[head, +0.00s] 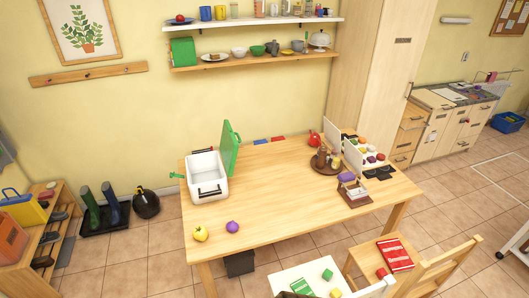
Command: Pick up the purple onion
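The purple onion (232,227) is a small round purple thing on the wooden table (290,213), near its front left edge. A yellow tomato-like or pepper-like item (200,233) with a green top lies just left of it, with a small gap between them. Nothing covers the onion. Neither of my grippers shows in the head view, so I cannot see their state or where they are relative to the onion.
A white cooler box (207,188) with its green lid (231,142) raised stands behind the onion. A round brown tray (327,163) and a wooden holder (355,194) stand at the right. The middle of the table is clear. Chairs (400,280) stand in front.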

